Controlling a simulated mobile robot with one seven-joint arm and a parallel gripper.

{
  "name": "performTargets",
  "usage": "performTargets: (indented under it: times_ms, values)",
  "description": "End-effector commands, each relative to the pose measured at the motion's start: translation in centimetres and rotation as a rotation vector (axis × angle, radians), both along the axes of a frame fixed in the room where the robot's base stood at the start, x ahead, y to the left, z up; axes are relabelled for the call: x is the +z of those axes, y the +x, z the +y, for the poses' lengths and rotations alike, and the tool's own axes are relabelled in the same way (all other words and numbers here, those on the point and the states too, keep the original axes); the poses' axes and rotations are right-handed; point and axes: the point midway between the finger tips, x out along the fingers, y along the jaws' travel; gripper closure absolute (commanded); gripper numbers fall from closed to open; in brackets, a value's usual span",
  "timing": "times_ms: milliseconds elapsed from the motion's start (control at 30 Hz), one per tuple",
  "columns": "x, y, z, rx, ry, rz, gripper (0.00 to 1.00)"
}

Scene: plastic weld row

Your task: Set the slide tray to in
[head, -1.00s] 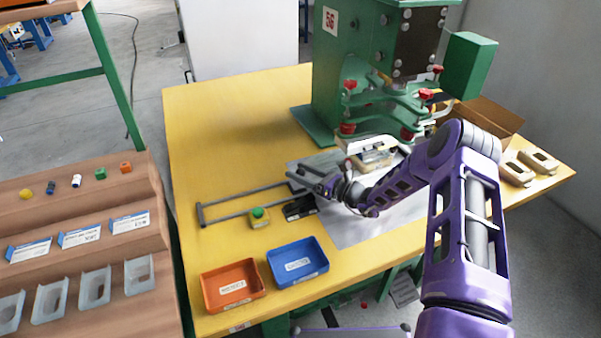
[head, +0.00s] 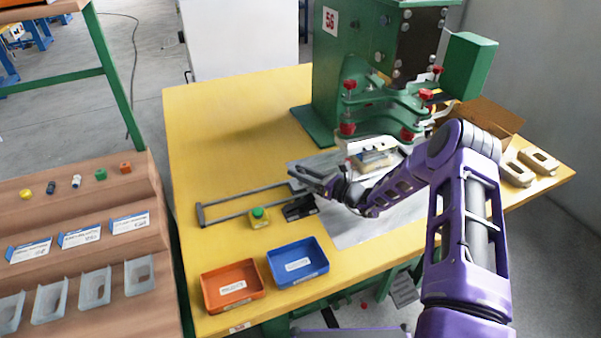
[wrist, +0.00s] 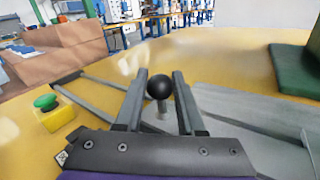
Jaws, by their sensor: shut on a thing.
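The slide tray's grey rails (head: 240,192) run along the yellow table, ending at a crossbar on the left, and their left stretch is empty. A pale fixture with a yellowish part (head: 372,158) sits at the foot of the green press (head: 345,75), partly hidden by my arm. My gripper (head: 295,172) is at the right end of the visible rails. In the wrist view, my gripper's fingers (wrist: 160,88) are shut on a black ball knob (wrist: 160,87) on a short pale stem. The joint between knob and tray is hidden.
An orange bin (head: 232,286) and a blue bin (head: 298,263) lie at the front. The table's back left is clear.

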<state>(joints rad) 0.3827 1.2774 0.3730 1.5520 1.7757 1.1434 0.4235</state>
Motion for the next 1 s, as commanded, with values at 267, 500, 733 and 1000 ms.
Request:
performTargets:
  times_ms: [267, 500, 733, 1000]
  values:
    - [0.0, 0.0, 0.0, 0.0, -0.001, 0.001, 1.0]
    - [0.0, 0.0, 0.0, 0.0, -0.001, 0.001, 1.0]
    - [0.0, 0.0, 0.0, 0.0, -0.001, 0.001, 1.0]
    - [-0.4, 1.0, -2.4, -0.003, -0.001, -0.003, 1.0]
